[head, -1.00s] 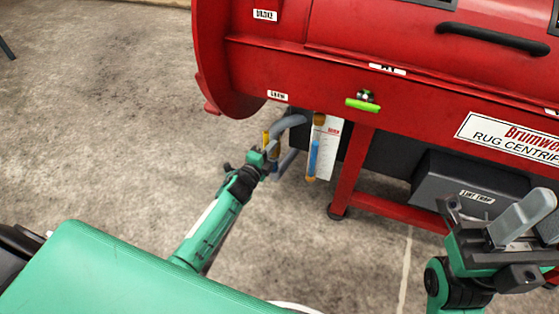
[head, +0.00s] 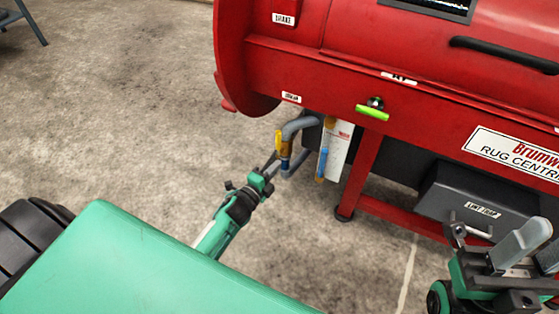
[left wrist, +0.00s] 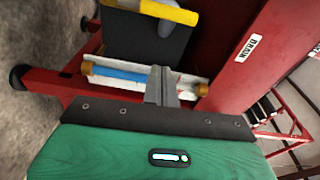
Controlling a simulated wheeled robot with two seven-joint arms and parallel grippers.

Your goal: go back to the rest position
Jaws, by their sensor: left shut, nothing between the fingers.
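My left gripper (head: 272,169) is shut and empty. In the head view it is low in front of the red rug centrifuge (head: 330,62), just below and left of the drain pipe's yellow valve handle (head: 279,143). In the left wrist view its closed fingers (left wrist: 161,86) point toward the yellow handle (left wrist: 168,11) and a tube with a blue column (left wrist: 125,73). They overlap the tube's white backing in the picture; I cannot tell whether they touch anything. My right gripper (head: 534,246) is at the lower right edge, its grey fingers apart with nothing seen between them.
The centrifuge's red leg (head: 361,172) and a grey lint trap box (head: 470,203) stand right of the drain. A green-handled latch (head: 372,112) sticks out from the red body. Concrete floor (head: 130,100) is clear on the left.

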